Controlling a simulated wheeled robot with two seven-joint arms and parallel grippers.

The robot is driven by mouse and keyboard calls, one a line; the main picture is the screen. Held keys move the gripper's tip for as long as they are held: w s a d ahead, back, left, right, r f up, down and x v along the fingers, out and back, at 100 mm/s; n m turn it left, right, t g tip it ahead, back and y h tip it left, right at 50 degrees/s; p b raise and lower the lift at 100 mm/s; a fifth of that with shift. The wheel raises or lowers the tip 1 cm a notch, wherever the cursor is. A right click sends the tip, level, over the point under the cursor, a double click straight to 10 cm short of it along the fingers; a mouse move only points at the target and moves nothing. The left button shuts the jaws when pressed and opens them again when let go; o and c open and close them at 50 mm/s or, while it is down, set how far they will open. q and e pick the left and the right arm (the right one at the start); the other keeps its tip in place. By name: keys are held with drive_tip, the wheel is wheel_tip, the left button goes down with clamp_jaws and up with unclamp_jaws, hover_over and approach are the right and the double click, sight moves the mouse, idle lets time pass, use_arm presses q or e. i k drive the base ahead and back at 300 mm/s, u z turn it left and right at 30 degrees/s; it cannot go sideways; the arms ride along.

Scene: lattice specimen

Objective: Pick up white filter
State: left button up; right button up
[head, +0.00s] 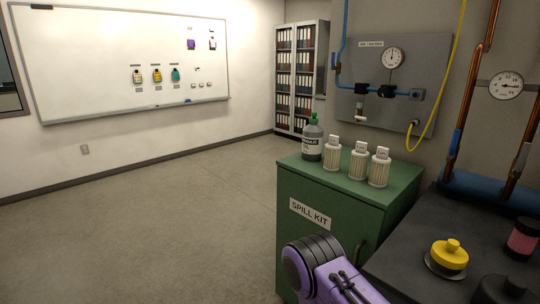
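Three white pleated filters stand upright in a row on top of the green cabinet (325,245): a left one (332,156), a middle one (358,162) and a right one (379,170). Each has a pale block-like top with a small mark too small to read. A purple and dark arm link of mine shows at the bottom, in front of the cabinet. Neither of my grippers is in view.
A grey bottle with a green cap (313,139) stands left of the filters. A dark bench (410,260) at right holds a yellow knob-topped item (448,256) and a pink-and-black item (522,239). A gauge panel (385,85) hangs behind. Open floor (150,230) lies left.

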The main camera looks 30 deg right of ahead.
sight(332, 152)
drive_tip(key=u, duration=0.1)
drive_tip(key=i, duration=2.6)
drive_tip(key=z, duration=2.2)
